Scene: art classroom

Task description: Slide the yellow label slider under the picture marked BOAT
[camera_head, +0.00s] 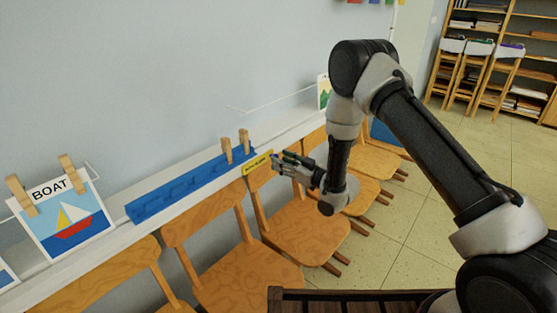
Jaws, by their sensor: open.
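The yellow label slider (257,162) is a small yellow strip with dark lettering at the front edge of the white ledge, at the right end of a long blue rail. My gripper (279,164) is open, just to the right of the slider. I cannot tell whether its fingers touch it. The BOAT picture (65,220) hangs at the left, held by two wooden clothespins. It shows a sailboat with a red hull. The slider is well to the right of this picture.
The blue rail (190,187) lies along the white ledge (105,218), with two clothespins (235,146) at its right end. Several wooden chairs (245,275) stand close below the ledge. Another picture (323,91) hangs farther right, partly hidden by my arm. Open floor (415,225) lies at right.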

